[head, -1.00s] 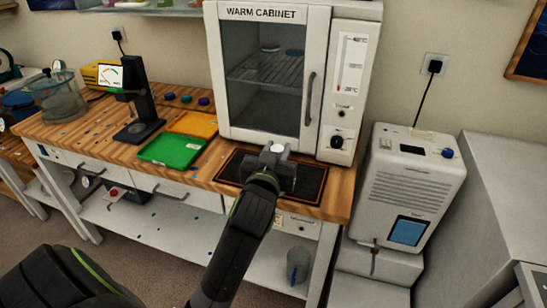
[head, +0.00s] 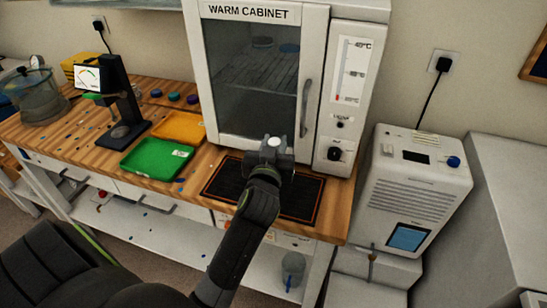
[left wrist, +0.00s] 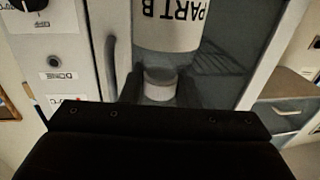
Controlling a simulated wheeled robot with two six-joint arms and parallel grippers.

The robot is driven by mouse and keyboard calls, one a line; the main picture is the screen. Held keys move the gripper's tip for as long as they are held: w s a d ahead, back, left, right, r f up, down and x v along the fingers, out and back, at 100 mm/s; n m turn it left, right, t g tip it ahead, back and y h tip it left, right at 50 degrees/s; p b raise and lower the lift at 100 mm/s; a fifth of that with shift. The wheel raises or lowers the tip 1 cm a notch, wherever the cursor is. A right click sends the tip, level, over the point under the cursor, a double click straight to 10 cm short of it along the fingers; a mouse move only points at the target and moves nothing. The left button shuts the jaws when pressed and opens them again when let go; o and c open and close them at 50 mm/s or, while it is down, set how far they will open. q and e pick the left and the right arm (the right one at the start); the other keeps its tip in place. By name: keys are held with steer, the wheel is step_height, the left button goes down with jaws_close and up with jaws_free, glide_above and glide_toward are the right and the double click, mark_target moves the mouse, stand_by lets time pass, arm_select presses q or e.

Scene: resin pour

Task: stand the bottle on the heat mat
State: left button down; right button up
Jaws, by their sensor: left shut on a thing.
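The bottle shows in the left wrist view as a white body (left wrist: 172,25) lettered "PART B", with a grey-white cap (left wrist: 159,84). Its label reads upside down there, as does the cabinet's lettering. In the head view only its pale top (head: 274,142) shows. My left gripper (head: 274,153) is shut on the bottle at the cap. The heat mat (head: 226,179) is a black rectangle with an orange border on the bench. The gripper and bottle are over the mat's back part. The bottle's base is hidden, so I cannot tell whether it touches the mat. My right gripper is not in view.
The warm cabinet (head: 250,85) stands close behind the mat, its door shut. A green tray (head: 157,158) and an orange tray (head: 181,127) lie to the left, by a black stand (head: 123,100). A white machine (head: 420,185) is right of the bench.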

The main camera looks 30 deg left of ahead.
arm_select(q)
steer(key=shift+f, duration=1.9)
steer(key=shift+f+b, duration=0.2)
steer(key=shift+b, duration=0.15)
steer(key=c, duration=1.1)
jaws_free()
steer(key=shift+r, duration=0.1)
